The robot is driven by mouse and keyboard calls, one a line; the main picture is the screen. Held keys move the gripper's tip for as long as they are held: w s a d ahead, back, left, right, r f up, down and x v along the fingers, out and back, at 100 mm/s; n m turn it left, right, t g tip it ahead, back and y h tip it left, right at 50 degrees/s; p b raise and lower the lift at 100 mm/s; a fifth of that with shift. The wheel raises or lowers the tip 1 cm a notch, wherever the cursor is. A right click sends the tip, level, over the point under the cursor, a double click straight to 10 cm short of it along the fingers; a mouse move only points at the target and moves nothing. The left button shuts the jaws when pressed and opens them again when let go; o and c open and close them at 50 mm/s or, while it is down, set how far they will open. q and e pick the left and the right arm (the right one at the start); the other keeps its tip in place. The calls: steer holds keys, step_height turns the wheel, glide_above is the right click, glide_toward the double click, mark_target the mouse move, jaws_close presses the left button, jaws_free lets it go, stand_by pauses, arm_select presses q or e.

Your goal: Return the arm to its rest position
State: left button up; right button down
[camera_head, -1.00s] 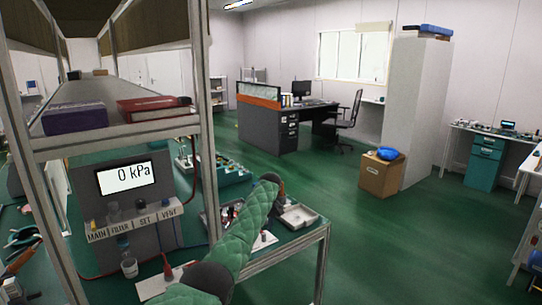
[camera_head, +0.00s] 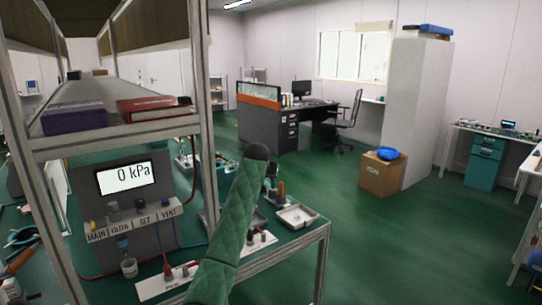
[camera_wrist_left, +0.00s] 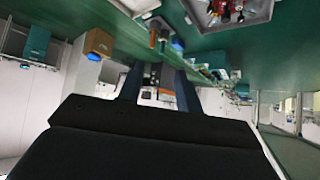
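My left arm (camera_head: 230,225), in a green quilted sleeve, rises from the bottom of the head view in front of the bench, with its dark rounded joint at the top. I cannot make out the fingers in the head view. In the left wrist view my left gripper (camera_wrist_left: 158,82) shows two dark fingers set apart with nothing held between them. The wrist picture is upside down, with the green bench top along its upper edge. My right gripper is in neither view.
A pressure panel (camera_head: 126,179) reading 0 kPa stands left under a metal shelf (camera_head: 121,134). A shallow tray (camera_head: 297,217) lies at the bench's right end, and a labelled plate (camera_head: 165,283) near its front. The green floor (camera_head: 400,260) to the right is open.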

arm_select(q)
steer(key=s+a+f+g, duration=0.2)
steer(key=s+a+f, duration=0.2)
steer(key=s+f, duration=1.45)
steer(key=s+a+f+g, duration=0.1)
steer(key=s+a+f, duration=0.4)
steer(key=s+f, duration=1.3)
steer(key=s+a+f+g, duration=0.2)
steer(key=s+a+f, duration=0.2)
steer(key=s+f, duration=1.45)
steer(key=s+f+g, duration=0.1)
steer(key=s+f, duration=0.2)
steer(key=s, duration=0.7)
steer(key=s+a+f+g, duration=0.1)
steer(key=s+f, duration=0.3)
steer(key=s, duration=0.6)
steer(key=shift+g+y, duration=0.3)
